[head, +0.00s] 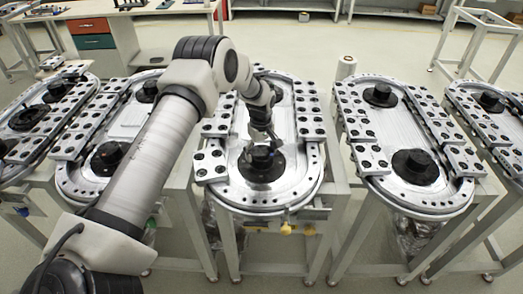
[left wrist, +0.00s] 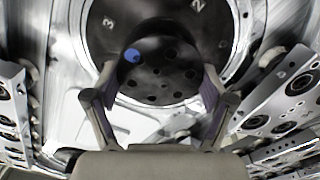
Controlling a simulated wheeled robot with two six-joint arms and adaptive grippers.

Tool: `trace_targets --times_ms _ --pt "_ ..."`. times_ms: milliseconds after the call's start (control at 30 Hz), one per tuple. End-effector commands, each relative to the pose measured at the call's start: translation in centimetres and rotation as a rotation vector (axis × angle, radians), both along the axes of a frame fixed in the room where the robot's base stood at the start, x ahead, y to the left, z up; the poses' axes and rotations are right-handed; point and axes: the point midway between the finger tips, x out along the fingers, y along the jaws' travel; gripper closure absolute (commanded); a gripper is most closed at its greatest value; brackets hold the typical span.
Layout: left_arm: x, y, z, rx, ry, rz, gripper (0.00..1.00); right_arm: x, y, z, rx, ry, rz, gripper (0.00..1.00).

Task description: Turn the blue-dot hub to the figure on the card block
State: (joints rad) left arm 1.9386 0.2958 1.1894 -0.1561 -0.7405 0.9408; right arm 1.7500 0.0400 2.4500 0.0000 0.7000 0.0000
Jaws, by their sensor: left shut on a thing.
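The black hub (left wrist: 165,72) carries a blue dot (left wrist: 132,55) near its upper left edge in the left wrist view, along with several dark holes. Behind it is a dark dial (left wrist: 100,40) with a white 3 at upper left and a white 2 at upper right. In the head view the hub (head: 262,160) stands at the near end of the middle ring track (head: 290,190). My left gripper (left wrist: 160,85) is shut on the hub, one finger on each side; in the head view it (head: 262,142) reaches down from above. I cannot make out the card block's figure.
Similar ring tracks stand on both sides, one (head: 100,190) at left and one (head: 430,200) at right, on metal frames. My left arm covers part of the left track. A white roll (head: 346,68) stands behind. A bench with drawers (head: 92,42) is at the back.

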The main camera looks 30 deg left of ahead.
Motion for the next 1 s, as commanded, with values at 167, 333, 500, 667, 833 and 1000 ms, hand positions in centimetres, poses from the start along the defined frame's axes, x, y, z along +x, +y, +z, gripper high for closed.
trace_targets --times_ms 167,333,500,667,833,1000 --pt "-0.3 0.0 -0.1 0.0 0.008 0.164 0.53 0.0 0.0 0.6 0.0 0.0 0.0 0.6" --pt "-0.4 0.0 -0.1 0.0 0.008 0.325 0.53 0.0 0.0 1.1 0.0 0.0 0.0 0.6" --pt "-0.5 0.0 -0.1 0.001 0.008 0.487 0.53 0.0 0.0 1.6 0.0 0.0 0.0 0.6" --pt "-0.6 0.0 -0.1 0.0 0.007 0.639 0.53 0.0 0.0 2.1 0.0 0.0 0.0 0.6" --pt "-0.6 0.0 0.0 0.001 0.007 0.8 0.53 0.0 0.0 2.7 0.0 0.0 0.0 0.6" --pt "-0.7 -0.1 0.0 0.002 0.008 0.962 0.53 0.0 0.0 3.2 0.0 0.0 0.0 0.6"
